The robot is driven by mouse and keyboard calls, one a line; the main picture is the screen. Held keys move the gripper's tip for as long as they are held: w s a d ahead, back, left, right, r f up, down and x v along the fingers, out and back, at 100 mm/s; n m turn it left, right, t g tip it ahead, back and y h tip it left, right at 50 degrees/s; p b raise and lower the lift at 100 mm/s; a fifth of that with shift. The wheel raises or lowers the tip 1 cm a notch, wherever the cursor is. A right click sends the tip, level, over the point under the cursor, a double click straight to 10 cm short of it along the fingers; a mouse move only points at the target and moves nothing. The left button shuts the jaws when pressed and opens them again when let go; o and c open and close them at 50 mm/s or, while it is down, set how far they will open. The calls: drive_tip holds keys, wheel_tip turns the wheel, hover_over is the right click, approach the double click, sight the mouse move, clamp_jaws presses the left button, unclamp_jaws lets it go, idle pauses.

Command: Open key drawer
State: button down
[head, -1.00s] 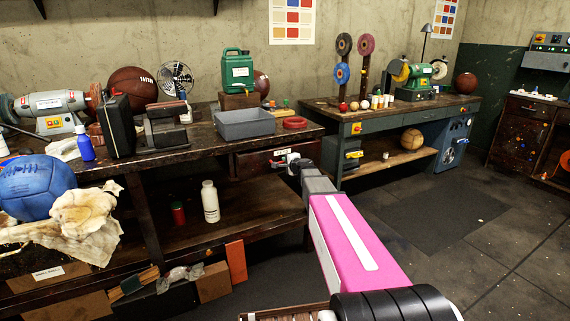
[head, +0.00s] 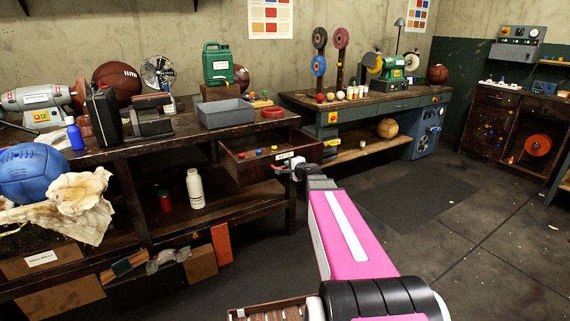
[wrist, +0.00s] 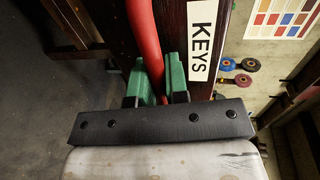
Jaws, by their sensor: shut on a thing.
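The key drawer (head: 240,172) is a dark wooden drawer under the bench top, pulled partway out in the head view, with several small coloured items inside. Its front carries a white "KEYS" label, which also shows in the wrist view (wrist: 201,40). A red bar handle (wrist: 146,45) runs along the drawer front in the wrist view. My gripper (wrist: 157,80) has green fingers on either side of the red handle and is shut on it. In the head view my gripper (head: 291,172) is at the drawer front, partly hidden by my arm.
The dark wooden bench (head: 140,147) holds a grey tray (head: 225,113), a green jug (head: 217,63) and a black case (head: 104,115). A white bottle (head: 195,190) stands on its lower shelf. The floor (head: 430,225) to the right is open.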

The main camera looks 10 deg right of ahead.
drive_tip(key=shift+v, duration=0.95)
drive_tip(key=shift+f, duration=0.25)
drive_tip(key=c, duration=1.1)
unclamp_jaws()
drive_tip(key=shift+c, duration=0.2)
drive_tip(key=shift+s, duration=0.1)
drive_tip(key=v, duration=1)
drive_tip(key=shift+s+d, duration=0.15)
drive_tip(key=shift+s, duration=0.15)
